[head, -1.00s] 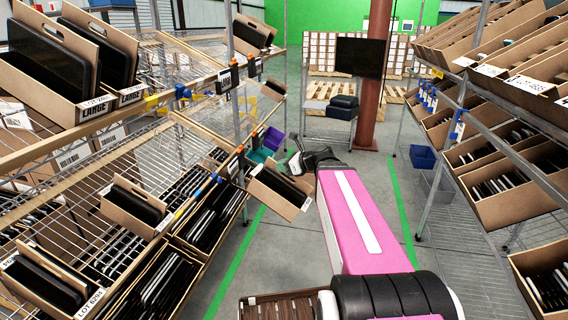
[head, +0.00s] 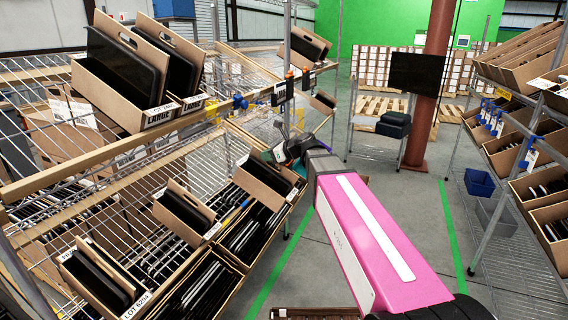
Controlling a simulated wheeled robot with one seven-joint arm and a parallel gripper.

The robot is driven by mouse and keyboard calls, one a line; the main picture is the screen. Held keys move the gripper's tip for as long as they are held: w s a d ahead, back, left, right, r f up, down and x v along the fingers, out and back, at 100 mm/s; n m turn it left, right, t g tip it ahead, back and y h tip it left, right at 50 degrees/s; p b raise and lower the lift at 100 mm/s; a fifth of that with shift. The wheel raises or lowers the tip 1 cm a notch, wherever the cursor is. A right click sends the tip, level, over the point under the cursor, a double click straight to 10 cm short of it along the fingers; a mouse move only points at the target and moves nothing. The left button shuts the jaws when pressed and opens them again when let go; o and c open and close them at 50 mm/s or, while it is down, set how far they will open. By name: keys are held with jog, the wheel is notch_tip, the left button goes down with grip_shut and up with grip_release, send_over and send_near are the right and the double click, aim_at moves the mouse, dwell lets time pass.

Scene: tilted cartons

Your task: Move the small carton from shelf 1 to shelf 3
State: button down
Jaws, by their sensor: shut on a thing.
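A small brown carton (head: 268,183) with dark flat items inside hangs tilted at the front right end of the left rack's lower shelf (head: 133,203). My gripper (head: 272,157) is at the carton's upper edge and is shut on it. The fingertips are small and partly hidden, so the exact grip is hard to see. The carton overlaps the shelf's front edge in the head view; I cannot tell if it touches the shelf. Another small carton (head: 186,211) and a carton with a lot label (head: 98,277) stand tilted to its left.
Cartons marked LARGE (head: 125,75) fill the upper left shelf. Long cartons of black items (head: 208,285) lie below the held one. A rack with cartons (head: 545,185) stands at right.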

jog(key=shift+w+a+r, duration=0.1)
jog(key=shift+a+r, duration=0.2)
jog(key=shift+a, duration=0.6)
jog(key=a+r+x, duration=0.1)
jog(key=r+x, duration=0.1)
jog(key=x, duration=0.9)
jog(key=a+r+x, duration=0.1)
jog(key=r+x, duration=0.2)
jog(key=x, duration=0.9)
jog(key=shift+w+r, duration=0.15)
jog(key=shift+w, duration=0.2)
jog(key=shift+a, duration=0.1)
dwell(1.1)
dwell(0.3)
jog(key=c, duration=1.2)
grip_release()
jog(key=v, duration=1)
jog(key=shift+d, duration=0.4)
